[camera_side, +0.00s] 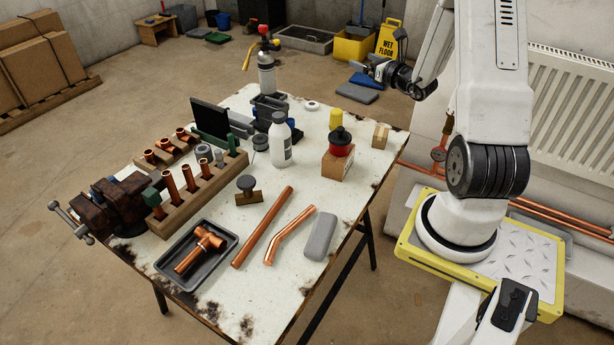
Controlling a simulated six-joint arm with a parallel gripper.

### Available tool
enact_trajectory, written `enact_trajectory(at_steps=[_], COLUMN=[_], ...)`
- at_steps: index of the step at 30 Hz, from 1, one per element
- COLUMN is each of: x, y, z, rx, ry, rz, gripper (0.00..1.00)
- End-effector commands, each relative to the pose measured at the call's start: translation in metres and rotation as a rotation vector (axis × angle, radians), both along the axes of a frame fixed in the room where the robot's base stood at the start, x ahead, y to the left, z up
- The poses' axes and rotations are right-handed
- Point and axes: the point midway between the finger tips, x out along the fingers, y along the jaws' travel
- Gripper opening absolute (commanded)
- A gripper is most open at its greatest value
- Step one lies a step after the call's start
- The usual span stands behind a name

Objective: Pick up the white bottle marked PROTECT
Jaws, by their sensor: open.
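A white bottle (280,141) with a pale cap stands upright near the middle of the table. It has a small label low on its right side, too small to read here. My gripper (366,68) is at the upper right, above and beyond the table's far right edge. It is open and apart from the bottle. I see nothing held between its fingers, though they are small and dark in this view.
The table (342,208) is crowded. Close around the bottle are a dark tray with blue items (272,106), a stamp-like tool (248,188) and a red-black pot (340,142) on a wooden block. A torch cylinder (267,75) stands behind. Copper pipes (263,226) lie in front.

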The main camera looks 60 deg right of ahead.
Motion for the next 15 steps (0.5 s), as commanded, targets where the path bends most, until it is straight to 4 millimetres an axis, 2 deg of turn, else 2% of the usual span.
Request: enact_trajectory(at_steps=[8,11,15], x=[0.050,0.071,0.102], y=[0.036,0.056,0.091], z=[0.004,0.006,0.006], rx=[0.010,0.009,0.004], ry=[0.033,0.061,0.126], rz=[0.251,0.369,0.566], gripper=[0.93,0.93,0.93])
